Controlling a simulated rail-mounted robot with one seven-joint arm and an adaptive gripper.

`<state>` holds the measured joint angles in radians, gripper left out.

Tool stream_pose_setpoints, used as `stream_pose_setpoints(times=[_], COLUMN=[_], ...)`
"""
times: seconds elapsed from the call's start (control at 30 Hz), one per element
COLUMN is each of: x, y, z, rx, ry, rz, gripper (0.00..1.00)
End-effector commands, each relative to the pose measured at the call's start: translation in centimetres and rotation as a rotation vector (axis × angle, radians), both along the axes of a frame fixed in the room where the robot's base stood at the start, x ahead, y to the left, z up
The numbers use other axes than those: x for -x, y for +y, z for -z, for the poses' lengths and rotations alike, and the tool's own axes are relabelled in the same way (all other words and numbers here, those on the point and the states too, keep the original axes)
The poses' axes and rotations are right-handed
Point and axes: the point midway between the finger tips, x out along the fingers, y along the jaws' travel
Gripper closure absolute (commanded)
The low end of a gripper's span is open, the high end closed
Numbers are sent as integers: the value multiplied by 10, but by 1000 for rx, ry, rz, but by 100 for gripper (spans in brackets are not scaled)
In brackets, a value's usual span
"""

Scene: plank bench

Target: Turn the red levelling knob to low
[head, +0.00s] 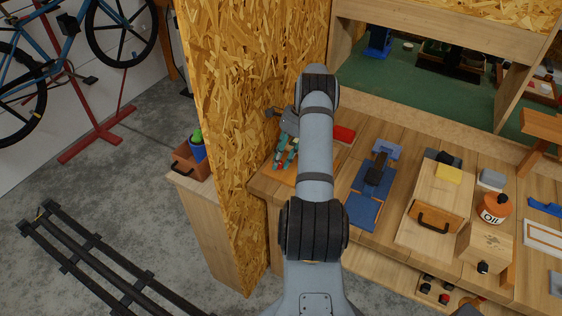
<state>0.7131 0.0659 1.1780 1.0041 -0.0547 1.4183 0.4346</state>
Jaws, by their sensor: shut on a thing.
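My gripper (284,158) points down over the left end of the plank bench, beside the chipboard panel. Its teal fingers are closed around a small red knob (279,164), of which only bits show between and beside the fingertips. The knob sits over an orange board (284,178) on the bench top. My arm hides part of the board's right side. No low mark or pointer on the knob can be made out at this size.
A tall chipboard panel (225,130) stands close left of my gripper. A red block (343,135) lies to its right behind my arm.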

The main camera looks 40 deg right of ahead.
Motion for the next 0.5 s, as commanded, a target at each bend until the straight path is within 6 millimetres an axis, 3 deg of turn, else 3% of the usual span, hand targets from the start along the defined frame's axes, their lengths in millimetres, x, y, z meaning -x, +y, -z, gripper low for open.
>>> stream_pose_setpoints(times=[0.03, 0.5], x=[-8, -8], y=[4, 5], z=[-3, -5], rx=[-3, -6], ry=[-13, -12], rz=[-25, -125], gripper=[99, 99])
